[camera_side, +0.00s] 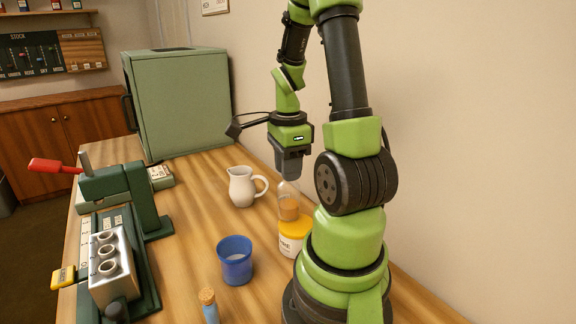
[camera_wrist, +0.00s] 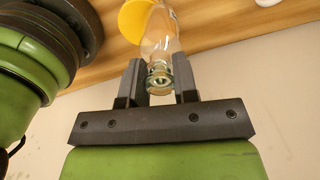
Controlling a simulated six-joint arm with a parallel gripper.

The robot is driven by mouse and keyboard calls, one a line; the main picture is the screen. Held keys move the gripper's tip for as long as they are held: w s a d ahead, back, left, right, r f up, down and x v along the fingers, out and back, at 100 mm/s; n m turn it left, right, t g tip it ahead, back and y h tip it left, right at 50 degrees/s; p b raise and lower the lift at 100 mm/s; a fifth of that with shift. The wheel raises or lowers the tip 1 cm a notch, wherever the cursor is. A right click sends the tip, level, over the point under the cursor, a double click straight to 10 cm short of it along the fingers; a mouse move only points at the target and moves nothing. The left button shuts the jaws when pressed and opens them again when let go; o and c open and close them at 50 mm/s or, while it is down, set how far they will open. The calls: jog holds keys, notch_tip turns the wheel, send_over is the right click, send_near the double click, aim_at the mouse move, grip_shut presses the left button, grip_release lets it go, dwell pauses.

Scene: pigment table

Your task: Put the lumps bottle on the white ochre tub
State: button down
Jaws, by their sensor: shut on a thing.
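The lumps bottle (camera_side: 288,207) is clear glass with orange-brown contents, upright in the side view. My gripper (camera_side: 290,177) is shut on its top end, pointing down. The wrist view shows the bottle (camera_wrist: 160,38) between the two fingers of my gripper (camera_wrist: 160,72). A white tub with a yellow lid (camera_side: 295,229), its label partly readable, stands on the table right under the bottle in the side view. In the wrist view the yellow lid (camera_wrist: 135,20) shows beside and behind the bottle, to its left. I cannot tell whether the bottle touches the lid.
A white jug (camera_side: 242,187) stands left of the tub and a blue cup (camera_side: 235,262) in front. A corked bottle (camera_side: 208,303) is at the near edge. A green press (camera_side: 120,195) and metal block (camera_side: 110,268) fill the left. A green cabinet (camera_side: 182,100) stands behind.

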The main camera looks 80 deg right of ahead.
jog(key=shift+f, duration=0.1)
jog(key=c, duration=0.9)
grip_release()
notch_tip(320, 180, up, 12)
jog(key=a+r+n+t, duration=0.1)
jog(key=a+n+t, duration=0.1)
jog(key=a+n, duration=0.5)
jog(key=w+a+r+n+t+y, duration=0.1)
jog(key=a+n+t, duration=0.1)
jog(key=a+n, duration=0.5)
jog(key=w+a+n+t+y, duration=0.1)
jog(key=a+n+t, duration=0.2)
jog(key=a+n, duration=0.3)
jog(key=shift+w+a+r+n, duration=0.1)
jog(key=shift+a+r+n, duration=0.05)
jog(key=shift+n, duration=0.7)
jog(key=shift+w+a+r+n, duration=0.1)
jog(key=shift+n, duration=0.8)
jog(key=shift+w+a+r+n, duration=0.1)
jog(key=shift+a+r+n, duration=0.05)
jog(key=shift+n, duration=0.7)
